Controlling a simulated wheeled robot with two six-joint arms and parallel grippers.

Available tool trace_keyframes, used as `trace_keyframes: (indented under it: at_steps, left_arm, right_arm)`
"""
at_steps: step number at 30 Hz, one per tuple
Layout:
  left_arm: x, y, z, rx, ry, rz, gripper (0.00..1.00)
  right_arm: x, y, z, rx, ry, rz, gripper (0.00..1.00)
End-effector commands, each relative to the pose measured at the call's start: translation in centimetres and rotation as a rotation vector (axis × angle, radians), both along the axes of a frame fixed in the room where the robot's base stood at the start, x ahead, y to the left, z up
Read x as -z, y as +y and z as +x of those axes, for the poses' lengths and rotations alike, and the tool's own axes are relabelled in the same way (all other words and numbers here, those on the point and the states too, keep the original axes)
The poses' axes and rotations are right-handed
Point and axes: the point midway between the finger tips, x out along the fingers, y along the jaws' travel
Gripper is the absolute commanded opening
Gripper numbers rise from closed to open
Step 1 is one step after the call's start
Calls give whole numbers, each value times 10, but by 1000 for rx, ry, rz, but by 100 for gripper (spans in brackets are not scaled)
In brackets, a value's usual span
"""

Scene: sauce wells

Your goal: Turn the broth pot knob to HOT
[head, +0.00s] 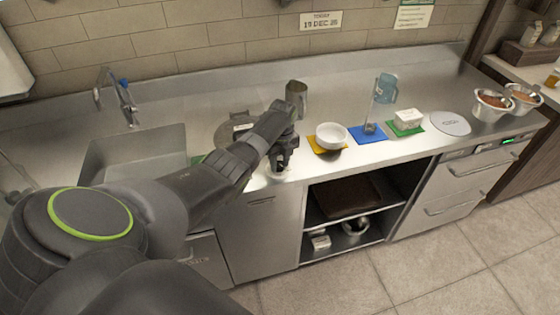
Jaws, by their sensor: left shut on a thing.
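My left gripper (280,164) reaches down at the counter's front edge, left of the white bowl. It is shut on the broth pot knob, which is mostly hidden under its fingers. A pale round dial plate (277,174) shows just below the fingertips. Its markings are too small to read, so I cannot tell the knob's setting. A round dark metal lid, likely the broth pot's (232,131), is set in the counter behind my arm, partly hidden by it. My right gripper is not in view.
To the right are a white bowl (331,135) on a yellow mat, a blue mat (358,136) with a clear upright item, and a white block (408,118) on a green mat. A sink (135,152) is at left.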

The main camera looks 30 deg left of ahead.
Motion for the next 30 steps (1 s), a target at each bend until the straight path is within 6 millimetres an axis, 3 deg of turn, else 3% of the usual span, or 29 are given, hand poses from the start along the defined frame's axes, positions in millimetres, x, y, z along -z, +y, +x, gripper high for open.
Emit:
trace_keyframes:
  at_steps: [15, 30]
  left_arm:
    - [-2, 0, 0, 405, -6, 2, 11]
    - [-2, 1, 0, 528, -6, 3, 11]
  right_arm:
    - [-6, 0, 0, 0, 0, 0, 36]
    - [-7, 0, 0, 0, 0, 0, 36]
